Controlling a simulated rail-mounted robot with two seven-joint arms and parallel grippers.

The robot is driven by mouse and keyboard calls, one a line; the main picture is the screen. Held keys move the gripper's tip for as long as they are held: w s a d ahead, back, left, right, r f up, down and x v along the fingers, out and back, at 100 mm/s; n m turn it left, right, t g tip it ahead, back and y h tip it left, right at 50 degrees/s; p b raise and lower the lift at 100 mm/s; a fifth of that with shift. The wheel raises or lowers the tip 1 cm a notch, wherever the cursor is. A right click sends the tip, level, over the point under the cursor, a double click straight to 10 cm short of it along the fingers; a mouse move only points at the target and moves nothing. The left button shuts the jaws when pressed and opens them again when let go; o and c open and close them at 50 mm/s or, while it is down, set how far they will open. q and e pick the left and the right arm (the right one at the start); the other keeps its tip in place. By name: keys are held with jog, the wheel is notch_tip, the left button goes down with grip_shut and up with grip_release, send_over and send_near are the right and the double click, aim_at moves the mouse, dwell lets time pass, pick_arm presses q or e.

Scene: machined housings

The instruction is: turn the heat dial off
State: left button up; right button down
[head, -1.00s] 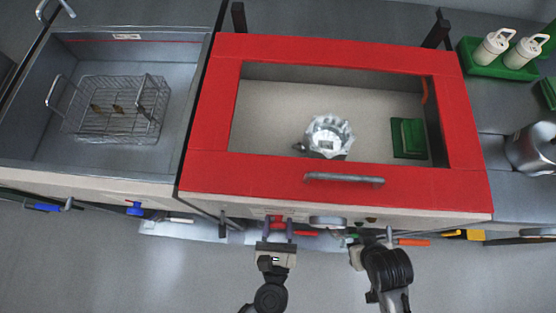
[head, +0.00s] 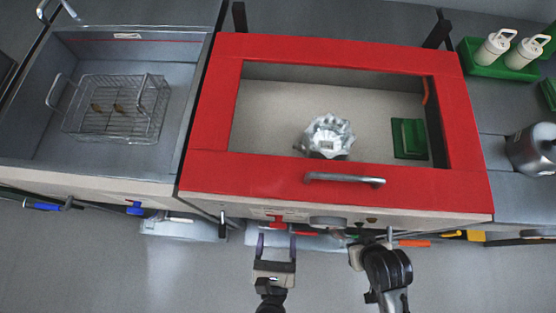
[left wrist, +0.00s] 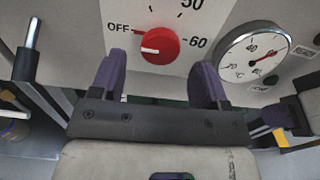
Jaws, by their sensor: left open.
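The heat dial (left wrist: 159,45) is a round red knob on a white scale plate on the front panel. Its white pointer mark faces left, a little below the OFF label (left wrist: 118,27). In the head view the dial (head: 277,219) shows as a small red spot below the red-framed top. My left gripper (head: 276,238) is open, its purple fingers pointing at the panel. In the left wrist view the fingers (left wrist: 158,80) are spread below the dial, apart from it and empty. My right gripper (head: 384,242) is right of the left one; its jaws are unclear.
A round gauge (left wrist: 252,53) is right of the dial. A metal rod handle (left wrist: 32,42) juts out at the left. The red-framed lid (head: 210,120) has a grey handle (head: 344,180). A basin with a wire basket (head: 117,108) is at the left.

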pick_arm(q)
jog(key=s, duration=0.9)
jog(key=shift+s+a, duration=0.35)
jog(key=shift+a, duration=0.05)
